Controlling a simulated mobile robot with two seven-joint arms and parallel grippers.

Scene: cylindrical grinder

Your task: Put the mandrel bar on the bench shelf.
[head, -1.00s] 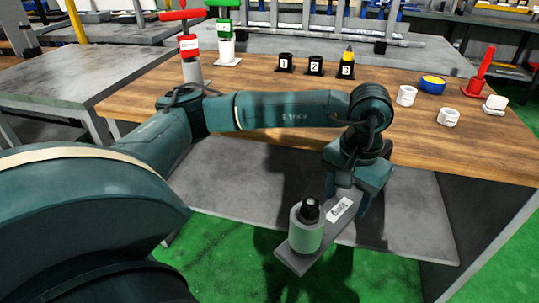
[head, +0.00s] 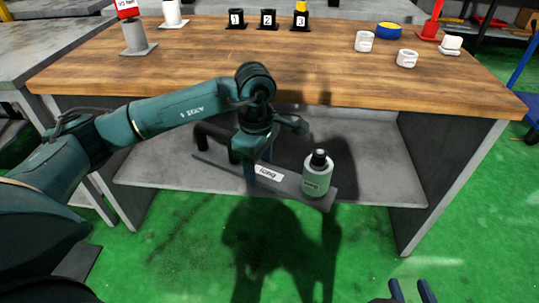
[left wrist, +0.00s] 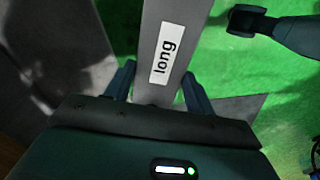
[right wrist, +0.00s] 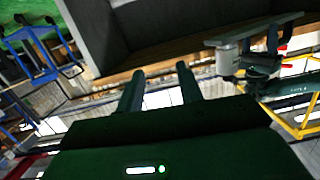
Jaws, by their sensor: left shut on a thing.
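The mandrel bar (head: 292,186) is a flat dark grey bar with a white "long" label and a pale, black-topped cylinder (head: 317,176) at its right end. My left gripper (head: 252,178) is shut on the bar near its middle; the left wrist view shows the bar (left wrist: 176,20) between its fingers (left wrist: 158,85). The bar appears in front of the bench shelf (head: 165,178), a grey board under the wooden top; I cannot tell whether they touch. My right gripper (head: 412,291) is open and empty at the bottom of the head view; its fingers also show in the right wrist view (right wrist: 160,88).
The wooden bench top (head: 200,65) overhangs the shelf, with dark side panels (head: 440,170) closing its ends. Black numbered holders (head: 268,19), white rings (head: 364,41) and a blue-yellow ring (head: 389,29) stand on top. Green floor (head: 180,250) is clear in front.

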